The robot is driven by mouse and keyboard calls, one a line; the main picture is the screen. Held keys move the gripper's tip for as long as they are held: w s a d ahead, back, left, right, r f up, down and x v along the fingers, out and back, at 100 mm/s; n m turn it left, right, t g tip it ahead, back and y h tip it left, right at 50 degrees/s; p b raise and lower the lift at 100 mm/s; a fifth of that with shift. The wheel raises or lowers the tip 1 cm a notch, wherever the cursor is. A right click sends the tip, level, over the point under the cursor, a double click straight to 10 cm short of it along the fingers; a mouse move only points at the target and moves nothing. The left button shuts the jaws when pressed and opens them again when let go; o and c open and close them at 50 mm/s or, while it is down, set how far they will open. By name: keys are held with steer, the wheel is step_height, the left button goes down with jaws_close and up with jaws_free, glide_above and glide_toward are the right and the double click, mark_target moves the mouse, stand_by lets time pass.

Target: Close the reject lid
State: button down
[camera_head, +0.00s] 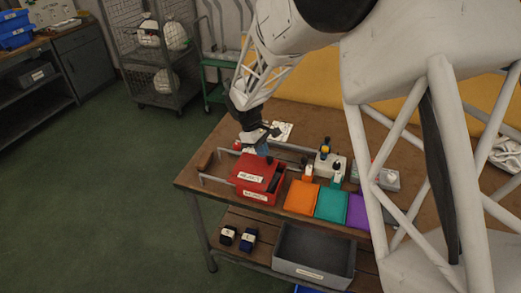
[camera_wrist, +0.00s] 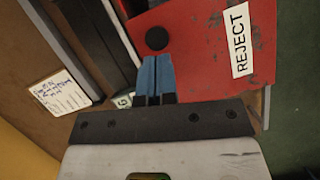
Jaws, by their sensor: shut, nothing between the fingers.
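The red reject box (camera_head: 238,193) stands near the front left of the workbench, with a white label on its front. Its red lid (camera_head: 256,168) carries a second REJECT label; I cannot tell whether it lies fully flat. In the wrist view the red lid (camera_wrist: 205,65) fills the upper right, with a round black knob (camera_wrist: 157,38) near its edge. My gripper (camera_head: 263,150) is over the back edge of the box. In the wrist view its blue fingers (camera_wrist: 155,66) are together and empty, just below the knob; I cannot tell whether they touch.
Orange (camera_head: 301,197), teal (camera_head: 331,204) and purple (camera_head: 357,210) pieces lie to the right of the box. Metal rails (camera_head: 228,183) run beside it. A written card (camera_wrist: 58,92) lies on the bench. A grey bin (camera_head: 310,272) sits on the lower shelf.

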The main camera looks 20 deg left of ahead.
mark_target(273, 163)
steer(key=shift+d, duration=0.1)
steer(key=shift+d, duration=1.85)
steer(key=shift+f, duration=0.1)
steer(key=shift+a, duration=0.45)
steer(key=a, duration=0.3)
steer(key=shift+w, duration=0.4)
steer(key=s+v, duration=0.1)
steer(key=v, duration=0.9)
steer(key=shift+w, duration=0.5)
